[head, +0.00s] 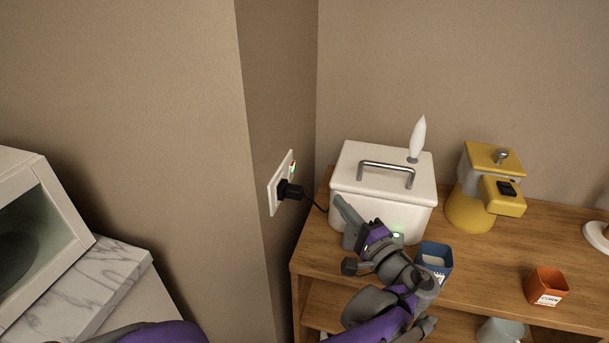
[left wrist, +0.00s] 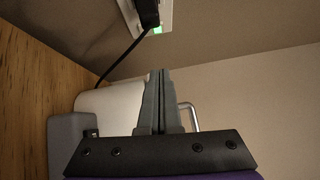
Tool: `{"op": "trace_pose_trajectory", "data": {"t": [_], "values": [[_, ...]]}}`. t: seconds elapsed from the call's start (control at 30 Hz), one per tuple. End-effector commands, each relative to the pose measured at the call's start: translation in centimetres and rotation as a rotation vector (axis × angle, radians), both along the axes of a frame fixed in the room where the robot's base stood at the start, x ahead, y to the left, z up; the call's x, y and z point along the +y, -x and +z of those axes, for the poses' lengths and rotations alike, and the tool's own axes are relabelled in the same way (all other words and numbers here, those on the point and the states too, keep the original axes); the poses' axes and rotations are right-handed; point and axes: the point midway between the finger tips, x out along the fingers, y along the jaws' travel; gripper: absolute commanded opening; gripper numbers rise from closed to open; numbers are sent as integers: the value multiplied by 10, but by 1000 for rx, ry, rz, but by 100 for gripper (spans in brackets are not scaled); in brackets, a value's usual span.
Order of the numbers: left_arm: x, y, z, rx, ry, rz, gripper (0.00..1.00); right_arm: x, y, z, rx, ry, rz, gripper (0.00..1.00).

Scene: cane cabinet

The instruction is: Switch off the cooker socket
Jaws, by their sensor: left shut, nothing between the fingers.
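The cooker socket (head: 275,196) is a white plate on the side of the wall corner, with a black plug (head: 290,191) in it. A small switch (head: 293,167) with red and green on it sits above the plug. The white cooker (head: 385,205) stands on the wooden cabinet, with a green light low on its front. My left gripper (head: 340,203) is shut and empty in front of the cooker, to the right of the socket and apart from it. In the left wrist view its shut fingers (left wrist: 156,75) point toward the socket plate (left wrist: 130,14) at the top. My right gripper is not in view.
A black cord runs from the plug toward the cooker. A yellow blender-like appliance (head: 471,207), a blue box (head: 436,251) and an orange corn box (head: 546,282) stand on the wooden cabinet (head: 500,262). A white microwave-like box (head: 70,197) is at left. Space before the socket is open.

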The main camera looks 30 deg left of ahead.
Motion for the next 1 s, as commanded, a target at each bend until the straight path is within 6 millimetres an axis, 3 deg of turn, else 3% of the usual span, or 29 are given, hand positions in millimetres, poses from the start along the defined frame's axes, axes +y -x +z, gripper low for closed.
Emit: {"op": "trace_pose_trajectory", "data": {"t": [0.23, 0.63, 0.8, 1.0], "values": [[17, -10, 2, 1, 0, 4, 0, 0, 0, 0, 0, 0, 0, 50], [88, -53, 9, 1, 1, 4, 0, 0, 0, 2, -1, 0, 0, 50], [112, -46, 12, 2, 1, 3, 0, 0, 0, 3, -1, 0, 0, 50], [123, -43, 13, 1, 2, 1, 0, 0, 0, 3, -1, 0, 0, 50]]}}
